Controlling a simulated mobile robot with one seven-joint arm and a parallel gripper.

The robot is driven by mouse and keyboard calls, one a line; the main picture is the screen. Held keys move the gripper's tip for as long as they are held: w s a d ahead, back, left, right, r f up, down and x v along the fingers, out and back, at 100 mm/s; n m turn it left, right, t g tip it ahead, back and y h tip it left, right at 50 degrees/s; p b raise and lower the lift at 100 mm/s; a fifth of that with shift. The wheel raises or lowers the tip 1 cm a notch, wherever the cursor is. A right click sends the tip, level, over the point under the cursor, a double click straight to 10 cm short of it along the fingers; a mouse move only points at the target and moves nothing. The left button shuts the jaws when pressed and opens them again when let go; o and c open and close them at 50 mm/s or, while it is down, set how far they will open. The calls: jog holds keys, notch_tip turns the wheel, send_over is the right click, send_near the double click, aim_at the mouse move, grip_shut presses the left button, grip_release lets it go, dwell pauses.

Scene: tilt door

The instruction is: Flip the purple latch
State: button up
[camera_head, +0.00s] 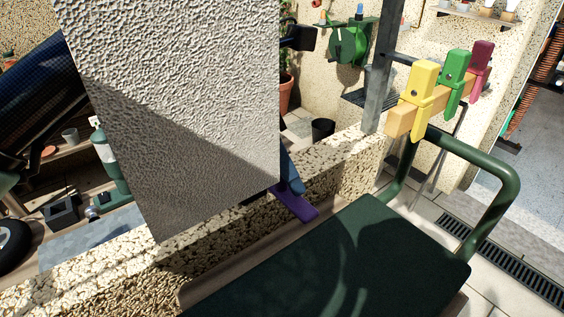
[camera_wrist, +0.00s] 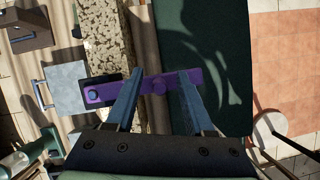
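The purple latch (camera_wrist: 112,91) is a flat bar seen from above in the wrist view. Its left end has a blue round piece on a dark plate on the speckled wall top; the bar reaches right over the dark green panel (camera_wrist: 208,35).
A grey textured block (camera_head: 190,90) hides most of the gripper in the head view. The speckled wall (camera_head: 345,165) runs under the latch. A green tubular rail (camera_head: 495,165) and yellow, green and dark red blocks on a wooden bar (camera_head: 402,122) stand right.

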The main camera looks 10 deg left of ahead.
jog(key=shift+v, duration=3.75)
jog(key=shift+a, duration=0.15)
